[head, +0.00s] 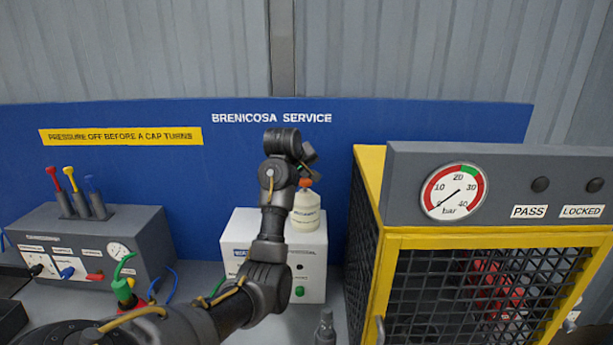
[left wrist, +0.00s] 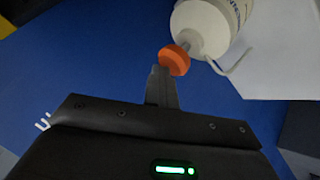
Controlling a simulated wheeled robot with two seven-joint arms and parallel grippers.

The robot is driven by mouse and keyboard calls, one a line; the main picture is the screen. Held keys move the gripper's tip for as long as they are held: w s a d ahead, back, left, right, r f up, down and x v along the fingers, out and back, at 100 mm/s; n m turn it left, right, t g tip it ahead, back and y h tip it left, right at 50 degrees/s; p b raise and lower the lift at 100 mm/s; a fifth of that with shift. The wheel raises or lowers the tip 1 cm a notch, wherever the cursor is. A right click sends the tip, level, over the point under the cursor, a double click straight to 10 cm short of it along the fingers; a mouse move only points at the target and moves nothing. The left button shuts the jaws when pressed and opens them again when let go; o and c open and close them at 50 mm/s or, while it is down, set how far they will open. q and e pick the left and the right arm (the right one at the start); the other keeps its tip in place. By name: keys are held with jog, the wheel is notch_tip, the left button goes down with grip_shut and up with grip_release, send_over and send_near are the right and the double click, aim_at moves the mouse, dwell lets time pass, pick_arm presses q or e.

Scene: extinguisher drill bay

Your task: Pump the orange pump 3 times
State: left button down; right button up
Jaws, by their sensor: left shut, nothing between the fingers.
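The orange pump (head: 305,183) is a small orange knob on top of a white bottle (head: 307,212). The bottle stands upright on a white box behind my left arm. My left gripper (head: 312,170) is shut and empty, close above the knob. In the left wrist view the shut fingers (left wrist: 163,75) reach to the orange knob (left wrist: 175,59); I cannot tell whether they touch it. The bottle (left wrist: 212,25) and its thin curved spout (left wrist: 234,66) show there too. My right gripper is not in view.
The white box (head: 240,235) has a green button. At right stands a yellow-framed mesh cage (head: 400,242) with a gauge (head: 453,191). At left is a grey console (head: 110,235) with coloured levers. A blue panel (head: 230,160) is behind.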

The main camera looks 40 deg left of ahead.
aim_at(304, 180)
pick_arm(q)
jog(key=shift+f, duration=0.1)
jog(key=shift+r+p, duration=0.5)
jog(key=shift+p, duration=0.05)
jog(key=shift+r, duration=3)
dwell(0.4)
